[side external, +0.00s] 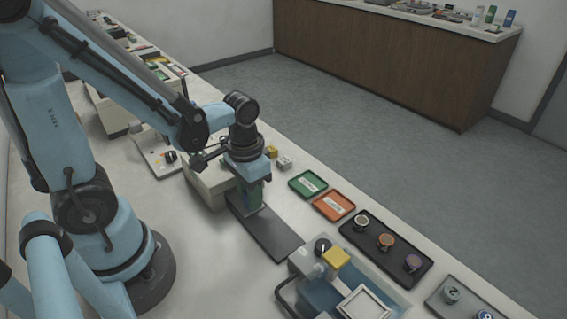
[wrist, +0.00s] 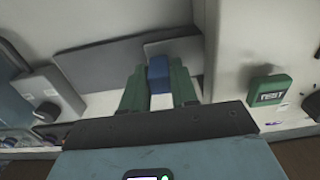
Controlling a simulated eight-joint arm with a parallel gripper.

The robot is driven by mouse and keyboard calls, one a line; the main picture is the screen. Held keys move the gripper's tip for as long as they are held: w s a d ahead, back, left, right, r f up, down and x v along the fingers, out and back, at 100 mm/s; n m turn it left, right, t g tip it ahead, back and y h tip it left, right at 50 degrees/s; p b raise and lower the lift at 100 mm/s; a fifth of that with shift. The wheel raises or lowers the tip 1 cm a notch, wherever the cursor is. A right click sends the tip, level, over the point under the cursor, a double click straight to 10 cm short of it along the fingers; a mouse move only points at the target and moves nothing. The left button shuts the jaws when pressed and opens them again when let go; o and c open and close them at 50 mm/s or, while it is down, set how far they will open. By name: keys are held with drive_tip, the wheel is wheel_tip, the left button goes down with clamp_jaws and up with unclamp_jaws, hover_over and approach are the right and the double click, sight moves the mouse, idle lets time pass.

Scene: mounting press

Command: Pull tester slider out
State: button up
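My gripper (side external: 250,196) points down beside the pale tester box (side external: 208,188), above the dark grey slider plate (side external: 272,237) that lies on the bench. In the wrist view its two green fingers (wrist: 158,84) stand on either side of a blue block (wrist: 158,72), with their tips against its sides. The block appears to be the slider's handle. A grey plate (wrist: 190,48) shows beyond it, and a darker plate (wrist: 95,62) lies to the left. The tester's pale body (wrist: 235,45) is at the right. My gripper and arm hide part of the tester in the side view.
A green tray (side external: 296,178), an orange tray (side external: 320,208) and a black tray (side external: 366,242) with several round pieces line the bench's far edge. The press (side external: 310,290) stands at the front. A green piece lettered TEST (wrist: 269,90) is at the right of the wrist view.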

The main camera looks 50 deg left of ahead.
clamp_jaws()
drive_tip(key=d, duration=1.2)
drive_tip(key=shift+d, duration=0.1)
drive_tip(key=o, duration=0.8)
unclamp_jaws()
drive_tip(key=shift+r, duration=6)
